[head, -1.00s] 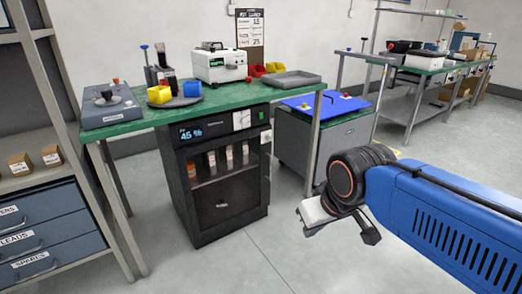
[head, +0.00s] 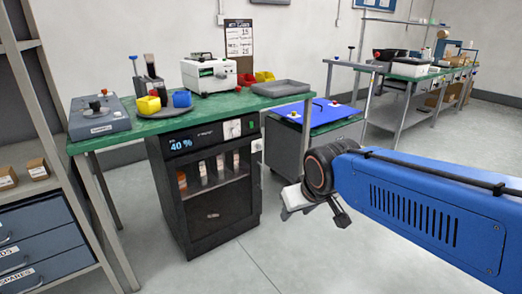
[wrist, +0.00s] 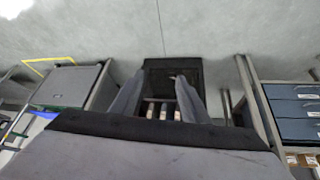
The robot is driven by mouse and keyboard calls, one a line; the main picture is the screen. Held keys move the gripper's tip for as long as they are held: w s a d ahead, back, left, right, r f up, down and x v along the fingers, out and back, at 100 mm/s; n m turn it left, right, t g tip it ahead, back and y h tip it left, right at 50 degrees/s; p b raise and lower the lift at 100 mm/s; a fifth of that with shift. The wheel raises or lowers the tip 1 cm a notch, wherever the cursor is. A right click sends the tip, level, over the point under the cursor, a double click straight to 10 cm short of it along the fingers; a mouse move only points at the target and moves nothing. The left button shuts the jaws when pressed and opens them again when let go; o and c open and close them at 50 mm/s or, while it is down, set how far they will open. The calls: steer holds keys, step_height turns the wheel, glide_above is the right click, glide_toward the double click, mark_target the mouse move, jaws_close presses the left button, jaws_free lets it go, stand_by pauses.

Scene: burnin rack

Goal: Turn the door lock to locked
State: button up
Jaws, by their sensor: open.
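A dark cabinet (head: 172,222) with a glass door (head: 213,191) stands under the green bench, its door shut. Its top panel has a lit percent display and, at the right, a white plate with a small dark knob (head: 232,129). A small pale fitting (head: 256,146) sits at the right edge. I cannot tell which is the door lock or how it is set. My gripper (head: 316,211) is open and empty, in front and to the right of the cabinet, apart from it. In the wrist view, the cabinet (wrist: 153,68) appears upside down beyond my open fingers (wrist: 160,78).
The green bench (head: 150,127) carries a grey control box (head: 98,119), yellow and blue cups, a white instrument (head: 209,75) and a grey tray (head: 280,89). A blue-topped cart (head: 320,113) stands to the right. Shelves and drawers (head: 40,227) flank the left. The floor ahead is clear.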

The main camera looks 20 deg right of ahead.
steer(key=w+d+f+t+h, duration=0.1)
steer(key=w+d+t, duration=0.35)
steer(key=w, duration=1.15)
steer(key=w+d+t, duration=0.1)
steer(key=w+d, duration=0.6)
steer(key=w, duration=0.8)
steer(key=t+y, duration=0.5)
steer(key=t, duration=0.1)
glide_toward(260, 148)
steer(key=shift+n, duration=0.4)
steer(key=w, duration=0.3)
steer(key=w+a, duration=0.1)
steer(key=w, duration=0.4)
steer(key=shift+w+a+r, duration=0.1)
steer(key=shift+w+a, duration=0.2)
steer(key=c, duration=1)
